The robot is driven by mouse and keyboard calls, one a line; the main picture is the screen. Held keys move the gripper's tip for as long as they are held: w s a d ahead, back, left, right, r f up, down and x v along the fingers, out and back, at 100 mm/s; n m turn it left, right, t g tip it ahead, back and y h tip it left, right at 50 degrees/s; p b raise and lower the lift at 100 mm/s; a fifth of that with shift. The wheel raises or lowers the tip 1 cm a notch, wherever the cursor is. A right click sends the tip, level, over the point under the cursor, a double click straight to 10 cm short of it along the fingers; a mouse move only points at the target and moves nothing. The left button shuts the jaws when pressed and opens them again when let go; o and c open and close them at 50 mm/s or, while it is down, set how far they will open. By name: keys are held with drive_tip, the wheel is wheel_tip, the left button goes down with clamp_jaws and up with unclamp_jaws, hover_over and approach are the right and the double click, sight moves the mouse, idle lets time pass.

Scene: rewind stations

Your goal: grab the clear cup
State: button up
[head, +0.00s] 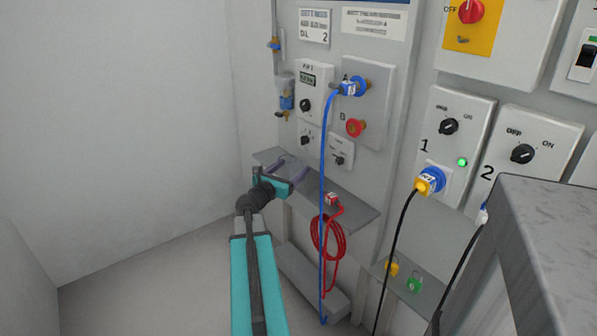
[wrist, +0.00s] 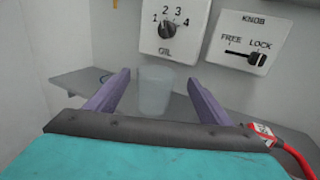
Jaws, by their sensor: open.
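The clear cup (wrist: 155,90) is a pale, see-through tumbler standing upright on the grey shelf (wrist: 85,80) in the wrist view. My gripper (head: 284,164) is open at the shelf in the head view. Its two purple fingers flank the cup in the wrist view, with a visible gap on each side. I cannot tell how far the fingertips reach along the cup. I cannot make out the cup in the head view.
Behind the cup are a OIL dial (wrist: 167,27) and a KNOB lever panel (wrist: 248,42). A red plug and cable (wrist: 280,143) lie at the right. A blue hose (head: 323,180) hangs just right of my gripper. A grey metal structure (head: 550,240) stands at right.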

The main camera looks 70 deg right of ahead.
sight(302, 158)
drive_tip(key=shift+s+d, duration=0.15)
drive_tip(key=shift+d, duration=1.15)
drive_tip(key=shift+s+d, duration=0.1)
drive_tip(key=shift+d, duration=1.2)
drive_tip(key=c, duration=1.1)
drive_tip(key=shift+c, duration=0.2)
drive_tip(key=shift+r, duration=0.2)
